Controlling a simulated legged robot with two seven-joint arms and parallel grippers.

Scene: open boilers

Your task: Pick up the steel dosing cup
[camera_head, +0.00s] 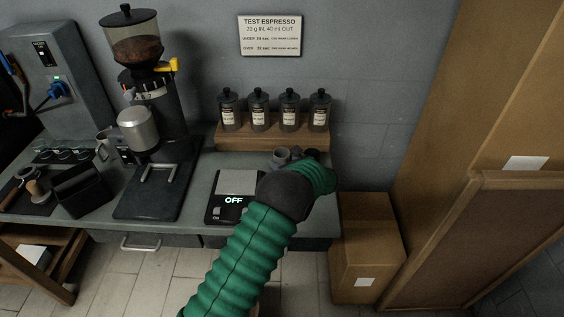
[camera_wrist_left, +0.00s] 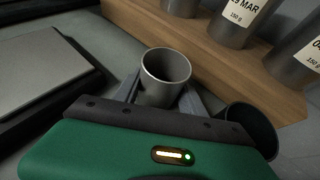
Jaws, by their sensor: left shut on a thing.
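The steel dosing cup (camera_wrist_left: 165,72) is a small open grey metal cylinder in the left wrist view. My left gripper (camera_wrist_left: 161,96) is shut on it, one grey finger on each side. The cup looks close to upright, and I cannot tell whether its base touches the counter. In the head view a small grey cup (camera_head: 281,156) shows just past my green left arm, below the wooden shelf; the arm hides most of the gripper. My right gripper is not in view.
A darker cup (camera_wrist_left: 252,128) stands close to the right of the gripper. A scale (camera_head: 233,183) reading OFF lies to the left. Several labelled canisters (camera_head: 289,110) stand on a wooden shelf (camera_head: 262,139) behind. A grinder (camera_head: 150,110) stands further left; cardboard boxes (camera_head: 365,240) are right.

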